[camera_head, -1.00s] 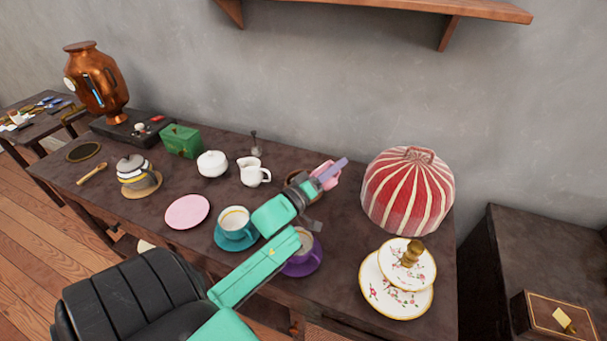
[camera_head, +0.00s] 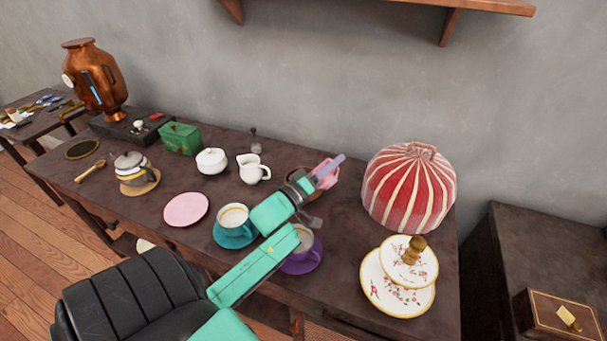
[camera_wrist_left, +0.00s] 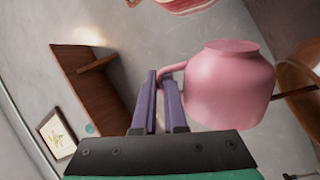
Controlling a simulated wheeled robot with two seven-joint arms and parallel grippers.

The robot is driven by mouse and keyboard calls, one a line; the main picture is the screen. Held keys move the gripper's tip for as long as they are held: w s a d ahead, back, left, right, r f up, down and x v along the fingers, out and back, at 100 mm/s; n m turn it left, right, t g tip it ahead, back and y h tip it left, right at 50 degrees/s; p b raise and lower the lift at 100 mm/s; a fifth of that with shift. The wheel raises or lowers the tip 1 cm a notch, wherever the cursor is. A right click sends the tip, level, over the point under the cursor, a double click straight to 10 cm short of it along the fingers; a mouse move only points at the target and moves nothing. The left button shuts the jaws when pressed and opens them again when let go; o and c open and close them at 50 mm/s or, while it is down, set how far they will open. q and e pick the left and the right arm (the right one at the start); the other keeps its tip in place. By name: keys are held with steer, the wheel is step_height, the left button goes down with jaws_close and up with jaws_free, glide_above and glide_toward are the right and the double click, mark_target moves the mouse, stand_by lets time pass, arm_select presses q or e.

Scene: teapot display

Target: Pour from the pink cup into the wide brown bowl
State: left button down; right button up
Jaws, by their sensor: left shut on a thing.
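The pink cup (camera_head: 329,172) is off the table at the far side, left of the striped dome. My left gripper (camera_head: 330,166) is shut on its handle. In the left wrist view, the purple fingers (camera_wrist_left: 158,100) close on the handle beside the pink cup (camera_wrist_left: 228,85). The cup looks tilted; its inside and contents are hidden. The wide brown bowl (camera_head: 291,176) is mostly hidden behind my left gripper and the cup. In the left wrist view, a brown curved shape at the right edge looks like the bowl (camera_wrist_left: 299,68). My right gripper is not in view.
The red striped dome (camera_head: 410,185) stands close right of the cup. A white creamer (camera_head: 252,169) and sugar pot (camera_head: 211,161) stand to the left. A teal cup (camera_head: 234,217) and purple saucer (camera_head: 301,265) lie near my forearm. A tiered plate stand (camera_head: 398,285) is front right.

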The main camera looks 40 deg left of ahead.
arm_select(q)
steer(key=shift+a+f+n+b, duration=0.1)
steer(key=shift+a+n+b, duration=0.25)
steer(key=shift+n+b, duration=0.2)
steer(key=shift+a+r+n+y, duration=0.5)
steer(key=shift+a+n, duration=0.2)
steer(key=shift+n, duration=0.45)
stand_by(0.3)
steer(key=shift+a+r, duration=0.1)
steer(key=shift+a, duration=0.2)
steer(key=shift+a+n, duration=0.1)
steer(key=shift+n, duration=0.2)
steer(key=a+n+p, duration=0.2)
steer(key=p, duration=0.1)
steer(key=shift+a+r+y, duration=0.35)
steer(key=shift+a+y, duration=0.05)
